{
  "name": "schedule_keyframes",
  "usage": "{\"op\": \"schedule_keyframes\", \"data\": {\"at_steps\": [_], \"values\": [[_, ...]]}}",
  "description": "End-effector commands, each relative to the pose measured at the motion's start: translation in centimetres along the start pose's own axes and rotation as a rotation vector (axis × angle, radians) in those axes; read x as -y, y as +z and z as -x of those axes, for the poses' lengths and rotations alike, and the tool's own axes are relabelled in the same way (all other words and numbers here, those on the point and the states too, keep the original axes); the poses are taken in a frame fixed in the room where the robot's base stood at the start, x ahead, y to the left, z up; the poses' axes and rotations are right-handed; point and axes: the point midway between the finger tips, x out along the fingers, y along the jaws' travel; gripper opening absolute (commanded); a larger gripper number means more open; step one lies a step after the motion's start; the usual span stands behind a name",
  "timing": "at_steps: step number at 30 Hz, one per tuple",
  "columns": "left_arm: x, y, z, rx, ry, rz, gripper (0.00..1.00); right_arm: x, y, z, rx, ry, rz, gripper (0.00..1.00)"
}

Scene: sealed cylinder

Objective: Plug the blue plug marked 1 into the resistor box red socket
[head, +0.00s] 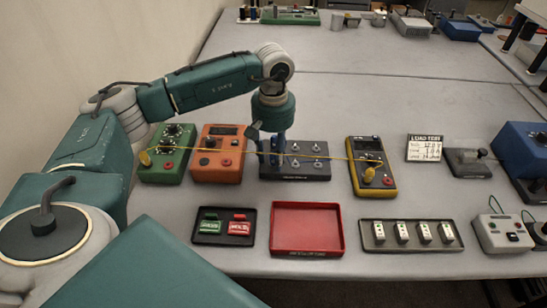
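My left gripper (270,143) points down over the left part of a black terminal board (318,172) with several metal posts. Something bluish shows at its fingers, but I cannot tell a plug from the fingers, nor read any mark. A green box (160,175) with two dials, likely the resistor box, stands to the left with a red socket (168,165) on its face. An orange box (217,172) with a display and dial stands between it and the gripper. My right gripper is out of view.
A yellow lead (330,157) with yellow plugs runs from the green box past the gripper to a yellow meter (367,150). In front lie a black tray (201,236) with red and green tags, an empty red tray (307,228) and a grey tray (372,241) of white pieces.

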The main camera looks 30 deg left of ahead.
Motion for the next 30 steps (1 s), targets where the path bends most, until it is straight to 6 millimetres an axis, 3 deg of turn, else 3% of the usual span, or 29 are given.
{"op": "schedule_keyframes", "data": {"at_steps": [20,26,30], "values": [[0.01,-0.01,0.01,0.0,0.0,0.0,0.38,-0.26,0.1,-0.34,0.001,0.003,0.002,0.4],[0.01,-0.02,0.02,0.0,0.0,0.0,0.02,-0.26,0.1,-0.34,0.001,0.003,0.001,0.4],[-0.01,-0.02,0.02,-0.001,0.001,0.0,0.0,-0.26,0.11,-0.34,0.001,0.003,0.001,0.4]]}}
